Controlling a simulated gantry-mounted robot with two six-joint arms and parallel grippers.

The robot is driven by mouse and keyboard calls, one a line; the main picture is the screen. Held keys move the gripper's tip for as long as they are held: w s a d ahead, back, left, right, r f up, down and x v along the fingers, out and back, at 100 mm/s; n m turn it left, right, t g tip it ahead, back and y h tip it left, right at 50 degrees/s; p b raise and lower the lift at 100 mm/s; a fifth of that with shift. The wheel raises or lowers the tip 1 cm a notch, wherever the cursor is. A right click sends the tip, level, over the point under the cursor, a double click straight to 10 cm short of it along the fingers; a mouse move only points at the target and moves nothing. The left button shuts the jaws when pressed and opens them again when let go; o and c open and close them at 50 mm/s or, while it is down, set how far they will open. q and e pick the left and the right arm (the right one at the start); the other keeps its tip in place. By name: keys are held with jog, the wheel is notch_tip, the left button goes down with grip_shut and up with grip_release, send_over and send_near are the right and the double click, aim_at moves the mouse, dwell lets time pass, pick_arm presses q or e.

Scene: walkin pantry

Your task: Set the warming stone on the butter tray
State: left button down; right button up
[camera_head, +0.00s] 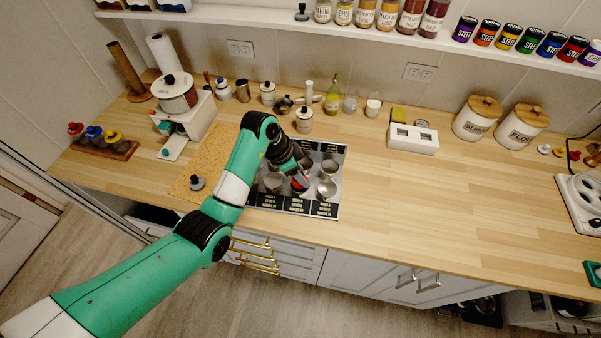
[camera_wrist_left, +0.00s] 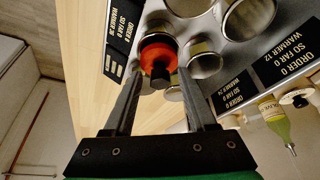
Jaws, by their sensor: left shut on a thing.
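A red round piece with a dark knob (camera_wrist_left: 157,58), likely the warming stone, is between the fingertips of my left gripper (camera_wrist_left: 160,76), which is shut on it. In the head view the red piece (camera_head: 297,187) shows just below my left gripper (camera_head: 301,177). It is over or in one of the metal cups on a grey panel (camera_head: 337,158) with black order labels; I cannot tell whether it touches the cup. No label marks a butter tray, so I cannot tell which part that is. My right gripper is not in view.
A cork mat (camera_head: 205,160) with a small dark knobbed weight (camera_head: 197,184) lies left of the panel. A lidded jar (camera_head: 304,119), an oil bottle (camera_head: 332,95) and other containers stand behind. A white box (camera_head: 412,139) is to the right, with clear counter in front.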

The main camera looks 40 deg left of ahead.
pick_arm(q)
jog(key=shift+f+b, duration=0.3)
jog(key=shift+f, duration=0.05)
jog(key=shift+c, duration=0.6)
grip_release()
jog(key=v, duration=0.5)
jog(key=shift+a+r+p, duration=0.1)
jog(key=shift+r+p, duration=0.25)
jog(key=shift+r, duration=0.05)
jog(key=d+p+v, duration=0.1)
jog(key=p+v, duration=0.4)
jog(key=shift+s+a+r, duration=0.3)
jog(key=shift+a+r, duration=0.15)
jog(key=shift+a, duration=0.1)
